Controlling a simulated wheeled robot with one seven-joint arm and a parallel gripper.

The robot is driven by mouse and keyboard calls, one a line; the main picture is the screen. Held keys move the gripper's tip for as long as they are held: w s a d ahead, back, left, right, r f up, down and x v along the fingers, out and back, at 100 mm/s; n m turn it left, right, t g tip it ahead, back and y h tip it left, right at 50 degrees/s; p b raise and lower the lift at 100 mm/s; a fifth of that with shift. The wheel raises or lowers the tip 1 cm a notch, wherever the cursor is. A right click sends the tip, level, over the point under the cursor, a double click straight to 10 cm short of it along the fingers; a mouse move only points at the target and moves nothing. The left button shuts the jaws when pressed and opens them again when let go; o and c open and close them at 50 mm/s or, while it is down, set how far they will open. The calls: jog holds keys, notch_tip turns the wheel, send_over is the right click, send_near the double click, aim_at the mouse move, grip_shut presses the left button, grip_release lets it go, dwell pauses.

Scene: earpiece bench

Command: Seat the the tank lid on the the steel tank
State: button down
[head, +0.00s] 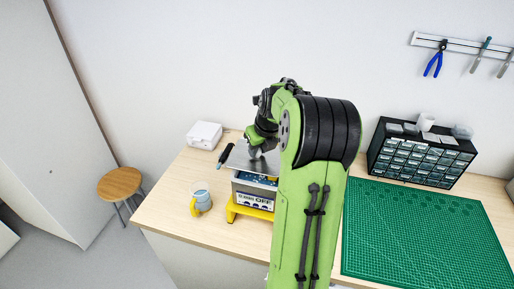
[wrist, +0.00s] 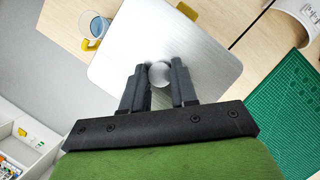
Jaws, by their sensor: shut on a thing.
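The tank lid (head: 239,160) is a flat, square brushed-metal plate with rounded corners and a round knob; it fills the upper middle of the wrist view (wrist: 125,45). My gripper (wrist: 160,80) is shut on the knob (wrist: 159,73), one finger on each side. The steel tank (head: 240,188) is a box with a front panel reading "OFF", on a yellow stand (head: 236,212). The lid is held above the tank, and blue inside the tank shows below the lid's near edge. My arm hides the tank's right side, and the lid hides its back.
A cup with a yellow handle (head: 203,203) stands left of the tank. A black-handled tool (head: 226,153) and white case (head: 204,134) lie behind it. A green mat (head: 425,235) and drawer cabinet (head: 420,158) are at right. The bench front left is clear.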

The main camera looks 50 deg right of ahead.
aim_at(262, 160)
jog(key=shift+s+r, duration=0.2)
jog(key=shift+s, duration=0.35)
jog(key=shift+s+r, duration=0.2)
jog(key=shift+s, duration=0.35)
jog(key=shift+w+f, duration=0.1)
jog(key=shift+w, duration=0.3)
jog(key=shift+w+f, duration=0.15)
jog(key=shift+f, duration=0.15)
jog(key=shift+s+f+b, duration=0.3)
jog(key=shift+f+b, duration=0.45)
jog(key=shift+f, duration=0.2)
jog(key=shift+w+f+b, duration=0.15)
jog(key=shift+f+b, duration=0.5)
jog(key=shift+f, duration=0.5)
jog(key=c, duration=0.8)
grip_release()
